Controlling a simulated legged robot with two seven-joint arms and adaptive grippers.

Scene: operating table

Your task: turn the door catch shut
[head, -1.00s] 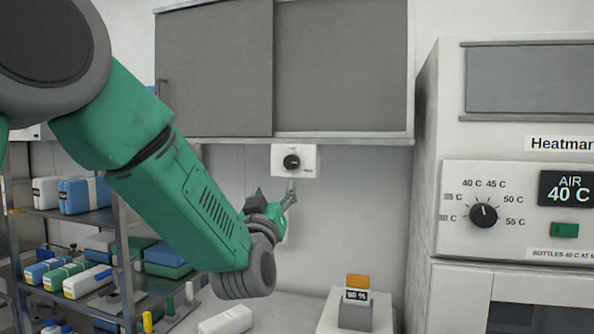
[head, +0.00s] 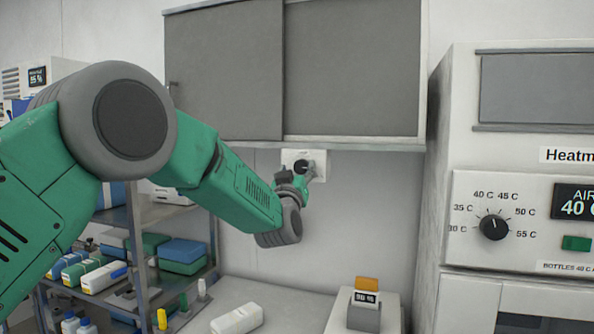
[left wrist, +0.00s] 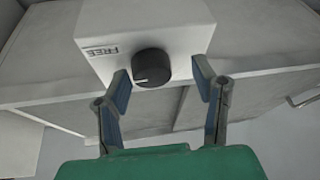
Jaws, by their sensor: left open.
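The door catch is a black round knob (head: 301,167) on a small white box (head: 320,160) under the grey wall cabinet (head: 350,70). In the left wrist view the knob (left wrist: 153,68) sits on the white box (left wrist: 140,30), with a pale pointer line and the label FREE, upside down, beside it. My left gripper (head: 296,175) is at the box in the head view. In the left wrist view its two fingers (left wrist: 160,82) are open, one on each side of the knob, with gaps to it. The gripper partly hides the box in the head view. My right gripper is out of view.
A tall warming cabinet (head: 445,180) with a dial (head: 494,226) stands at the right. A metal shelf (head: 137,235) with bottles and boxes is at the left.

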